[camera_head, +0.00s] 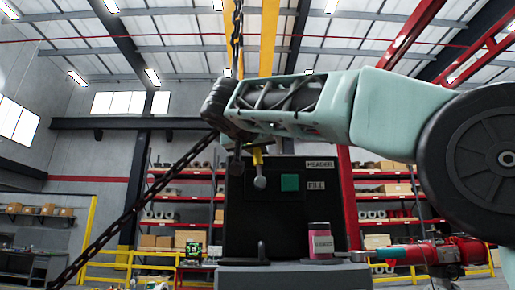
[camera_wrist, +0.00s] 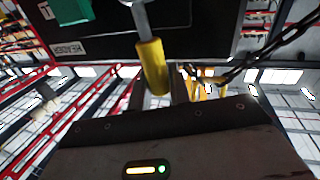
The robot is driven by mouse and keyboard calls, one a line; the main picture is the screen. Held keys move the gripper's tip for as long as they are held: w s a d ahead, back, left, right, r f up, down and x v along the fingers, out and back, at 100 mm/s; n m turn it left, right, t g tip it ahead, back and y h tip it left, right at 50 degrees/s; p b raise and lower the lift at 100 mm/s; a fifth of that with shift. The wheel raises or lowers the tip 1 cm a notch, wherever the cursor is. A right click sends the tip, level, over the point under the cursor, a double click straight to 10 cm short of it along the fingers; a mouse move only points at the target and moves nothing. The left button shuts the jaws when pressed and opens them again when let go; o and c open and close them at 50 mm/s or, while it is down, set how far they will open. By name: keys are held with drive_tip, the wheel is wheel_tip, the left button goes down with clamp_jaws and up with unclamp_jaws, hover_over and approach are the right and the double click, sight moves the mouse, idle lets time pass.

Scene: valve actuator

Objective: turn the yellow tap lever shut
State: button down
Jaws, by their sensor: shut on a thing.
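The yellow tap lever (camera_head: 258,157) points up from a grey round hub (camera_head: 260,182) on the front of a dark panel (camera_head: 245,215). The lever's yellow sleeve (camera_wrist: 153,66) and grey stem also show in the wrist view. My gripper (camera_head: 246,155) reaches in from the upper right and is shut on the lever. In the wrist view my gripper's fingers (camera_wrist: 156,88) lie on either side of the sleeve's end. The arm and gripper body hide part of the panel's top in the head view.
A teal square (camera_head: 290,183) and labels reading "HEADER" and "FILL" sit right of the hub. A pink-red jar (camera_head: 320,241) stands on the ledge below. A chain (camera_head: 140,205) slants across the left. Red shelves (camera_head: 385,205) stand behind, and red equipment (camera_head: 450,252) is at right.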

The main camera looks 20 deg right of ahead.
drive_tip(key=a+n+b, duration=0.1)
drive_tip(key=a+f+n+b, duration=0.1)
drive_tip(key=n+b, duration=0.1)
drive_tip(key=w+a+n+t+b, duration=0.1)
drive_tip(key=n, duration=0.1)
drive_tip(key=shift+a+f, duration=0.2)
drive_tip(key=shift+f, duration=0.15)
drive_tip(key=w+a+f+n+t+y+b, duration=0.1)
drive_tip(key=a+f+n+t+y+b, duration=0.1)
drive_tip(key=f+n+b, duration=0.4)
drive_tip(key=shift+w+a+f+n+t+y+b, duration=0.35)
drive_tip(key=shift+a+n+t+b, duration=0.65)
drive_tip(key=shift+n+b, duration=2.15)
drive_tip(key=shift+s+a+f+n+p, duration=0.1)
drive_tip(key=shift+a+n+p, duration=0.05)
drive_tip(key=shift+n+p, duration=0.8)
drive_tip(key=c, duration=1.3)
unclamp_jaws()
